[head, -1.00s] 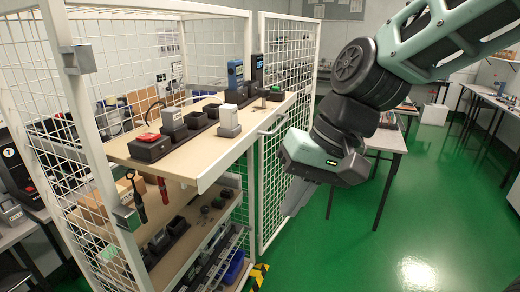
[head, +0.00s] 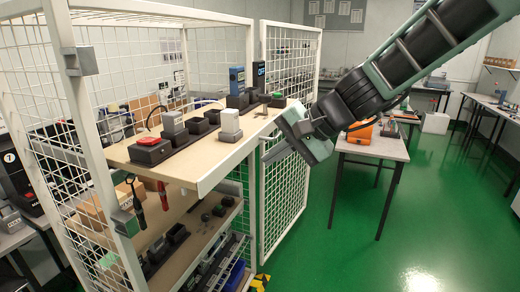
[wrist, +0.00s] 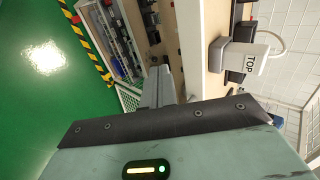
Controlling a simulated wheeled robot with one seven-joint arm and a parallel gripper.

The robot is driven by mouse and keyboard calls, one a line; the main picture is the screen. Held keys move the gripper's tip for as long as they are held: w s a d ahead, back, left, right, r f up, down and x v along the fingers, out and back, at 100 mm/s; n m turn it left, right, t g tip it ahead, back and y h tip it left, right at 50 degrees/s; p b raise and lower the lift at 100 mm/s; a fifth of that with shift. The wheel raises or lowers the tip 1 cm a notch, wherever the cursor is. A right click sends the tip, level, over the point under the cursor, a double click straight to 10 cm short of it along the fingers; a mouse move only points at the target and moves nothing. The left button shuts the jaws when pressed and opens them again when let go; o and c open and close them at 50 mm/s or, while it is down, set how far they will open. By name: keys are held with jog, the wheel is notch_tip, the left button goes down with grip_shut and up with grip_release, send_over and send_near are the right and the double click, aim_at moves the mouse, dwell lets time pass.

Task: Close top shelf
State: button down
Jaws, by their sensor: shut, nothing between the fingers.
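The top shelf (head: 205,163) is a wooden board with a pale front edge, sticking out of the white mesh cabinet (head: 165,12) at its open front. Several handheld testers and dark cradles stand on it. My gripper (head: 272,153) is shut and empty at the right end of the shelf's front edge. In the wrist view its fingers (wrist: 155,88) point along the shelf's front (wrist: 192,45). Whether they touch the edge, I cannot tell. A pale tester marked TOP (wrist: 245,58) stands on the shelf there.
A mesh door (head: 287,195) stands open right of the shelf, close to my gripper. Lower shelves (head: 190,215) hold more cradles and tools. A table (head: 372,146) with an orange case (head: 361,133) stands behind my arm. Green floor (head: 430,215) is clear at right.

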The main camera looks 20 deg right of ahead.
jog(key=shift+w+a+r+p, duration=0.15)
jog(key=shift+w+a+p, duration=0.25)
jog(key=shift+w+a, duration=0.75)
jog(key=shift+s+a, duration=0.1)
jog(key=shift+s, duration=0.05)
jog(key=w+a+p, duration=0.2)
jog(key=w+a, duration=0.2)
jog(key=a, duration=0.2)
jog(key=w+a+p, duration=0.3)
jog(key=w+a, duration=0.2)
jog(key=a, duration=0.1)
jog(key=w+a+p, duration=0.3)
jog(key=w+a, duration=0.2)
jog(key=a, duration=0.1)
jog(key=shift+w+r, duration=0.15)
jog(key=shift+w, duration=0.1)
jog(key=shift+w+a+p, duration=0.35)
jog(key=shift+a+p, duration=0.05)
jog(key=shift+p, duration=0.1)
jog(key=shift+a, duration=0.25)
